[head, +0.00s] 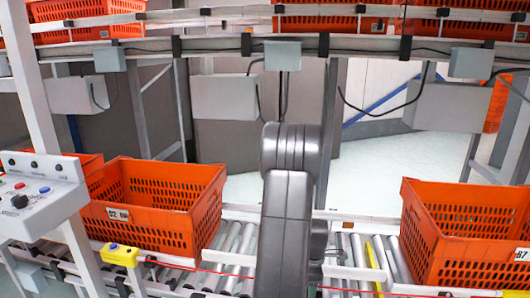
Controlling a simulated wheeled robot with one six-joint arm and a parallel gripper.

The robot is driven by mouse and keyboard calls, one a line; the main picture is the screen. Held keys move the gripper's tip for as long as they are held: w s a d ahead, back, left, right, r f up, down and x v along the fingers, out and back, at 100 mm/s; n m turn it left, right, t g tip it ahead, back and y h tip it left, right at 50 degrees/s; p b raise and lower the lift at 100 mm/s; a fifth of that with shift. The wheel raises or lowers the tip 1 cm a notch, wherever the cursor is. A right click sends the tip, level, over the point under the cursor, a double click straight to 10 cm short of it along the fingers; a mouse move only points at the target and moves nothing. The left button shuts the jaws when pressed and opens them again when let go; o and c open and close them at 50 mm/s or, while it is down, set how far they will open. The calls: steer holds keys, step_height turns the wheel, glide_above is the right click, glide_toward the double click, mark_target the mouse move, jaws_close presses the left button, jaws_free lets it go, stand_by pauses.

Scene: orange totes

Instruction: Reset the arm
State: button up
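My arm (287,200) rises from the bottom centre of the head view, dark grey. Its upper joint stands in front of the gap between two orange totes. My gripper does not show in this view, so its state and anything in it are hidden. An orange tote (165,235) stands on the roller conveyor left of my arm. Another orange tote (470,258) stands on the conveyor at the right.
The roller conveyor (232,250) runs across below, with bare rollers beside my arm. A control panel (38,192) with buttons stands at the left. A yellow box (119,255) sits on the near rail. An upper rail (350,45) carries more orange totes.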

step_height(320, 180, up, 12)
steer(key=p, duration=0.2)
step_height(320, 180, down, 13)
steer(key=b, duration=0.2)
steer(key=shift+s+f+b, duration=0.1)
steer(key=shift+f+b, duration=0.05)
steer(key=shift+b, duration=0.15)
steer(key=shift+f, duration=0.25)
steer(key=m, duration=0.5)
steer(key=shift+r, duration=0.1)
steer(key=m, duration=0.5)
steer(key=shift+p, duration=0.35)
steer(key=m, duration=0.5)
steer(key=shift+m+p, duration=0.6)
steer(key=shift+m, duration=2)
